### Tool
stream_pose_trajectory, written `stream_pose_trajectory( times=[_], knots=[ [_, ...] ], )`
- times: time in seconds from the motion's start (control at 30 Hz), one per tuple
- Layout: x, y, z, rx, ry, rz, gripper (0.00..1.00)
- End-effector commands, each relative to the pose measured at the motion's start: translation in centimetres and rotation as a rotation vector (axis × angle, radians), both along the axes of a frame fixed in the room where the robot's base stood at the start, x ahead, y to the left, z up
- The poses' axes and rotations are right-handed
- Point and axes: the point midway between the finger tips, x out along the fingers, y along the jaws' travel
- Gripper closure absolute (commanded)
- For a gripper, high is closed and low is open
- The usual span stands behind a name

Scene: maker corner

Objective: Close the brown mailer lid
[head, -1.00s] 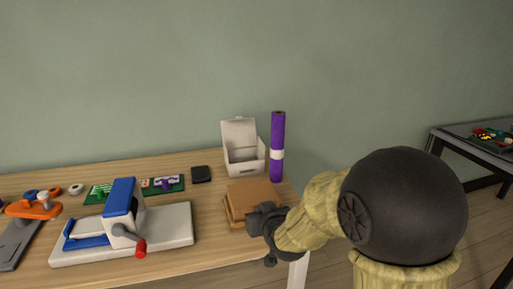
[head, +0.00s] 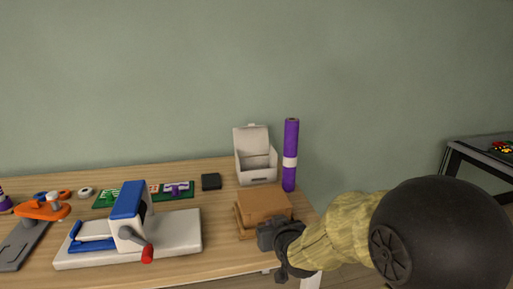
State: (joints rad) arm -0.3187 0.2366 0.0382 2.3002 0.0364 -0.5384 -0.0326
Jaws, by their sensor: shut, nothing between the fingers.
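The brown mailer (head: 263,203) sits on the wooden workbench near its right end. Its lid lies over the top and looks roughly level; the dark line below its left edge does not show whether it is fully seated. My gripper (head: 268,235) is at the mailer's front right corner, seen from behind and low beside the box. It is shut and holds nothing. The fingertips are partly hidden, and I cannot tell whether they touch the cardboard.
A white box (head: 257,172) with its lid up stands behind the mailer, beside an upright purple roll (head: 290,155). A blue and white press (head: 130,225) with a red-knobbed crank is to the left. A small black block (head: 211,181) lies behind bare bench.

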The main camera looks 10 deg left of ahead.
Motion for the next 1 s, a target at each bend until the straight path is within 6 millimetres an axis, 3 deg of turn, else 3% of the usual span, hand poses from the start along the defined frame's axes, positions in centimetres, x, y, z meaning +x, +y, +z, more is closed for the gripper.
stream_pose_trajectory(
  times=[0.4,0.77,1.0],
  knots=[
    [1.5,0.4,-0.3,0.002,-0.005,-0.002,1.00],
    [1.7,0.6,-0.4,0.002,-0.007,0.000,1.00],
    [1.4,0.6,1.3,0.003,-0.007,0.001,1.00]
  ],
)
